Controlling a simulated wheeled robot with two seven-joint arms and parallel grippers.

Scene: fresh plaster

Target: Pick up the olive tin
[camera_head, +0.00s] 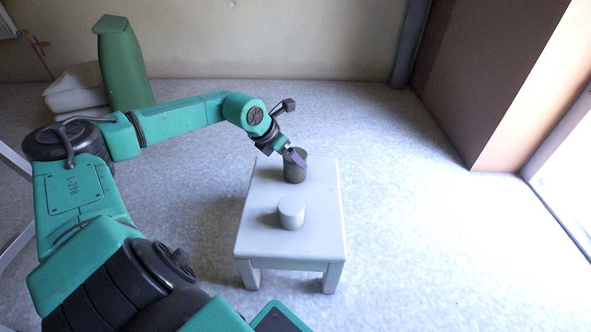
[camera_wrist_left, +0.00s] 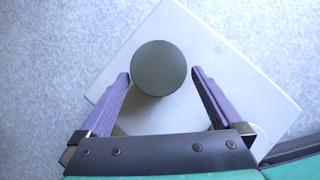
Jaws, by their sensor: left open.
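The olive tin (camera_head: 295,173) stands upright at the far end of a small pale table (camera_head: 262,236). In the left wrist view the round top of the tin (camera_wrist_left: 160,66) lies between the fingertips, with a gap on each side. My left gripper (camera_head: 296,157) is at the tin's upper part, coming from the upper left. Its purple fingers (camera_wrist_left: 161,74) are open and hold nothing. One finger hides part of the tin's top in the head view. My right gripper is not in view.
A pale grey tin (camera_head: 291,212) stands nearer on the same table. A green bottle-shaped object (camera_head: 124,66) and white stacked items (camera_head: 76,90) are at the back left. A brown block (camera_head: 490,75) is at the right. The floor around the table is clear.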

